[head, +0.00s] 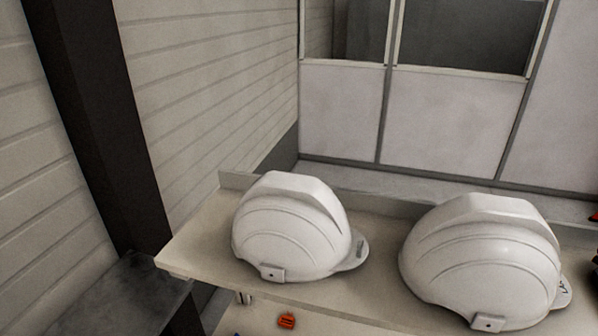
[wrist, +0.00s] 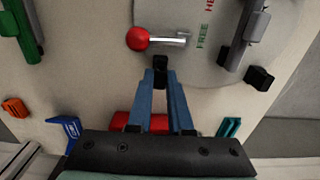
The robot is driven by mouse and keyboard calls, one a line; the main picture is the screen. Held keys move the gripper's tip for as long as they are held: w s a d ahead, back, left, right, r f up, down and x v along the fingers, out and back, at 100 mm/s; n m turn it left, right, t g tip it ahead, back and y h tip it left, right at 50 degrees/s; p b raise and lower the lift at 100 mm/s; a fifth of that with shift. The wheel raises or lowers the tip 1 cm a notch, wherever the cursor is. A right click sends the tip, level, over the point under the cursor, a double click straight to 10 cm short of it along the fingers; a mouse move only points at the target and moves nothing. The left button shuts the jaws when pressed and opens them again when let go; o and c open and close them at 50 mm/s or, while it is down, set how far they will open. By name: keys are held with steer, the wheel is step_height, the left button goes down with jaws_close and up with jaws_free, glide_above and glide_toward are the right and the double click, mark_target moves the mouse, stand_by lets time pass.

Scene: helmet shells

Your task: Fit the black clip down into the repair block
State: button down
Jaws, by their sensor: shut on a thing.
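My gripper (wrist: 160,80) shows in the wrist view, its two blue fingers closed together at the tips on a small black clip (wrist: 160,66). The clip is held above a pale board, near a metal lever; whether it touches anything is unclear. In the head view, a small white block with a dark hole (head: 272,275) sits on the lower front of the left helmet. A similar block (head: 489,323) sits on the right helmet. I cannot tell for sure which one is the repair block. My gripper is outside the head view.
White helmet shells (head: 285,225) (head: 480,255) stand on a pale shelf (head: 205,225). In the wrist view are a red-knobbed lever (wrist: 138,39), a green clamp (wrist: 22,40), a grey clamp (wrist: 245,38), another black piece (wrist: 260,77), an orange piece (wrist: 15,108) and a red object (wrist: 125,121).

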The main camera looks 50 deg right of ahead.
steer(key=shift+f+b, duration=0.65)
steer(key=shift+f, duration=0.25)
steer(key=c, duration=0.8)
jaws_free()
steer(key=shift+o, duration=0.2)
step_height(320, 180, up, 13)
